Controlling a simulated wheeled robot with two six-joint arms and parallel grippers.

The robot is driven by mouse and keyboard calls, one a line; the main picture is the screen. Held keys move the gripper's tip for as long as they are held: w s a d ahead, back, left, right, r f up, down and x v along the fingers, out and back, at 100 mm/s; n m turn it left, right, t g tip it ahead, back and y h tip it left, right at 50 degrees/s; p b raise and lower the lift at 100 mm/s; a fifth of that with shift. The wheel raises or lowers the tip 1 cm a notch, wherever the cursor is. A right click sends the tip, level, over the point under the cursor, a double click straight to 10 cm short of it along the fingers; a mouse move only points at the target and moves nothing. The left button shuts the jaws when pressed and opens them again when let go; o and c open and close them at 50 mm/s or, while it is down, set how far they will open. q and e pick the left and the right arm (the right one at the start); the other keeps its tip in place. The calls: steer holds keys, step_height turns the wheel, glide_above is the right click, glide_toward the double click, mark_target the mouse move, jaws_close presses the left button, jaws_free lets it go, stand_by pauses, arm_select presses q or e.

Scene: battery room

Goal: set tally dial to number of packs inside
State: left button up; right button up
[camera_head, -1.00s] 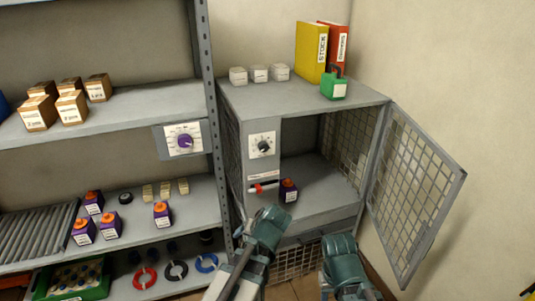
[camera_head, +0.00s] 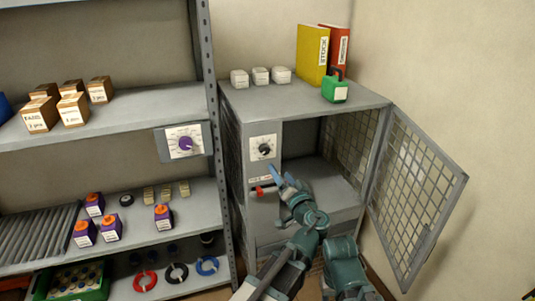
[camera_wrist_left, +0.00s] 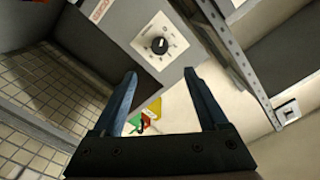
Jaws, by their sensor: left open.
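A black dial (camera_head: 264,149) on a white scale plate is on the grey cabinet's front panel. It also shows in the left wrist view (camera_wrist_left: 159,46), beyond my fingertips. A second dial, purple (camera_head: 185,143), is on the shelf edge to the left. My left gripper (camera_head: 281,175) is open and empty, below and right of the black dial, apart from it; its fingers also show in the left wrist view (camera_wrist_left: 160,74). It hides the cabinet floor where a purple pack stood earlier. My right gripper is out of view; only my right arm shows.
The cabinet's mesh door (camera_head: 415,185) stands open to the right. A red handle (camera_head: 265,190) is below the black dial. Several purple packs with orange caps (camera_head: 162,217) stand on the left shelf. White boxes (camera_head: 260,76), binders (camera_head: 313,54) and a green can (camera_head: 335,90) are on the cabinet.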

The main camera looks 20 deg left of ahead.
mark_target(266, 151)
arm_select(q)
steer(key=x, duration=1.3)
steer(key=shift+w+a, duration=0.1)
jaws_close()
